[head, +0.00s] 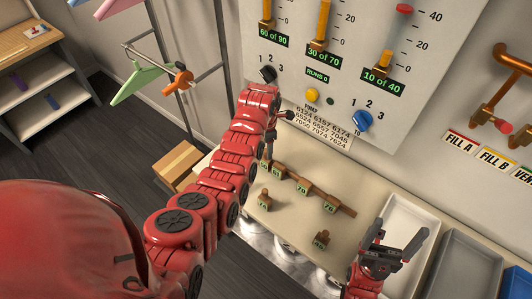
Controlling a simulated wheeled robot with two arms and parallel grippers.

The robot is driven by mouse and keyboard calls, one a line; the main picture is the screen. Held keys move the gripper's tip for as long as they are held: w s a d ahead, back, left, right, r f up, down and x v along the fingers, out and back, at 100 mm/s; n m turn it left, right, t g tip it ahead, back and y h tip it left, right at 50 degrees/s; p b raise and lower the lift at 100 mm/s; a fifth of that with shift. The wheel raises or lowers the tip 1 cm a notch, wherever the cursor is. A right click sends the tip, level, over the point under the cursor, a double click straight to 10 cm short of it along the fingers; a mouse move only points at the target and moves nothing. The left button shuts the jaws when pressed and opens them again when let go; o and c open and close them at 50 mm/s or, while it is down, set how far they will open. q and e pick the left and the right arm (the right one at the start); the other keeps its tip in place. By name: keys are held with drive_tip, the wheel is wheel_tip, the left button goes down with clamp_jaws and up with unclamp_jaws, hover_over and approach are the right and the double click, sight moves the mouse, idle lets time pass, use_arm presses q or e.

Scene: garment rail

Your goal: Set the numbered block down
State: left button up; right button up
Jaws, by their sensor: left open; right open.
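One loose block (264,200) stands left of the strip, and another block (321,240) stands nearer the front edge. Most numbers are too small to read surely. My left gripper (277,132) is open in front of the panel's lower edge, above the strip's left end; its arm partly hides it. My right gripper (400,230) is open and empty over the white tray (428,216), right of the blocks.
The wall panel (343,60) carries sliders, a yellow button (312,95), a black knob (268,74) and a blue knob (362,121). Orange pipes (495,125) stick out at right. A grey tray (466,266) stands beside the white one. A cardboard box (177,165) stands left of the counter.

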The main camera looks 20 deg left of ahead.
use_arm(q)
drive_tip(key=shift+w+r+b, duration=0.15)
drive_tip(key=shift+r+b, duration=0.3)
drive_tip(key=shift+r, duration=0.5)
wheel_tip(320, 180, up, 6)
drive_tip(key=p, duration=0.3)
drive_tip(key=shift+p, duration=0.3)
drive_tip(key=shift+r+p, duration=0.4)
drive_tip(key=shift+r, duration=0.2)
